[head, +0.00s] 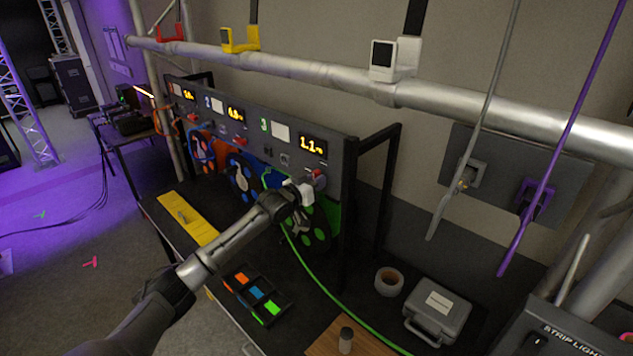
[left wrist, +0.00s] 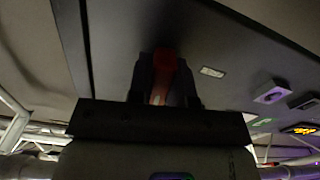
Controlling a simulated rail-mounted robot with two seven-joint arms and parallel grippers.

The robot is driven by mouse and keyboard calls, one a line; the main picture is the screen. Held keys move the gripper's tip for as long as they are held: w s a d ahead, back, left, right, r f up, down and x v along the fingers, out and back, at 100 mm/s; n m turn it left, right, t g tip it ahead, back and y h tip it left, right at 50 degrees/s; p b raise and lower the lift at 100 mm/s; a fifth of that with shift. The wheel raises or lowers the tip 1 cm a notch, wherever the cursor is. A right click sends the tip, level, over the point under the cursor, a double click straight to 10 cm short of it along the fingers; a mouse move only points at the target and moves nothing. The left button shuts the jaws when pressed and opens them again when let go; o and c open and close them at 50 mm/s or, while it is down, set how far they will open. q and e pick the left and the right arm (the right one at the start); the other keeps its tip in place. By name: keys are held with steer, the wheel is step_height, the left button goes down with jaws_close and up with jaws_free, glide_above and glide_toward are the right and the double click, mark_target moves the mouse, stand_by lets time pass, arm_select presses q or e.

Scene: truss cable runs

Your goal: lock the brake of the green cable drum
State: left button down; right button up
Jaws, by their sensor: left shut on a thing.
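The green cable drum (head: 318,236) is the nearest of the drums under the dark panel in the head view, partly hidden behind my left gripper and arm. A red brake lever (head: 317,172) sits on the panel above it, beside the lit display of station 3 (head: 312,146). My left gripper (head: 311,182) is at this lever. In the left wrist view the red lever (left wrist: 164,72) stands between the two dark fingers, which are shut on it. The lever's base is hidden. My right gripper is not in view.
An orange drum (head: 203,152) and a blue drum (head: 240,180) stand farther along the panel. A green cable (head: 325,289) runs across the bench. A tape roll (head: 389,281), a grey case (head: 437,312) and a tray of coloured pieces (head: 240,296) lie nearby. A black frame post (head: 349,215) is close right.

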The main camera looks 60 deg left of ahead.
arm_select(q)
steer(key=shift+m, duration=0.9)
steer(key=c, duration=1)
jaws_free()
steer(key=shift+c, duration=0.2)
steer(key=b+v, duration=0.1)
steer(key=v, duration=1.2)
steer(key=shift+s, duration=0.4)
